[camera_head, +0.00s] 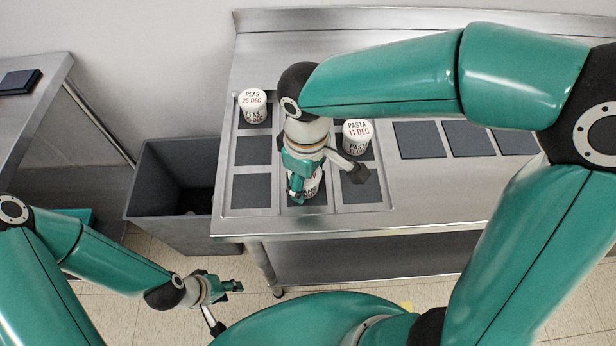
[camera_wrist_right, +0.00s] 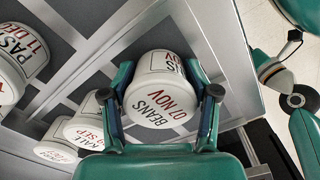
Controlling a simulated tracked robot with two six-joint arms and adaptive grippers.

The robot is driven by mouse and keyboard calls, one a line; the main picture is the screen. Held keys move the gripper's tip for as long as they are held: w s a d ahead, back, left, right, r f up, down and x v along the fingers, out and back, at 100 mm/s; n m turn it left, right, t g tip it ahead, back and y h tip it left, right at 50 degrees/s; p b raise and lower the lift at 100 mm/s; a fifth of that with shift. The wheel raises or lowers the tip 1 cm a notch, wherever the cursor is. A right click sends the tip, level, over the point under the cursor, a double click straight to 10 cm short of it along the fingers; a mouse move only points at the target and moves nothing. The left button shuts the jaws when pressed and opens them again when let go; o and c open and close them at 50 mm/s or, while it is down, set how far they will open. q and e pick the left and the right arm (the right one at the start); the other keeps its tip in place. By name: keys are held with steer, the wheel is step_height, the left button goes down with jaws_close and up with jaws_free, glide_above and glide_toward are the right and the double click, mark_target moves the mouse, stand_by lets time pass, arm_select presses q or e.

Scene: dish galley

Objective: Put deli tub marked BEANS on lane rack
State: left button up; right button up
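The white deli tub marked BEANS (camera_wrist_right: 160,100), dated 07 NOV, is between the fingers of my right gripper (camera_wrist_right: 163,105) in the right wrist view. Both fingers lie against its sides. In the head view my right gripper (camera_head: 305,190) is over the front middle cell of the lane rack (camera_head: 228,211), and the tub (camera_head: 311,185) shows only partly. I cannot tell whether its base touches the rack. My left gripper (camera_head: 228,287) hangs low, in front of the counter and away from the tubs; its finger opening is unclear.
A PEAS tub (camera_head: 253,106) stands at the rack's back left, a PASTA tub (camera_head: 356,137) in the right column. A KALE tub (camera_wrist_right: 87,127) shows in the wrist view, with another tub beside it. Dark squares (camera_head: 419,140) lie right on the counter. A grey bin (camera_head: 165,215) stands left.

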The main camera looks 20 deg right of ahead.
steer(key=o, duration=0.4)
steer(key=shift+o, duration=0.2)
steer(key=shift+r, duration=0.1)
step_height(320, 180, up, 12)
steer(key=shift+r+p, duration=0.1)
steer(key=shift+p, duration=0.5)
steer(key=shift+s, duration=0.1)
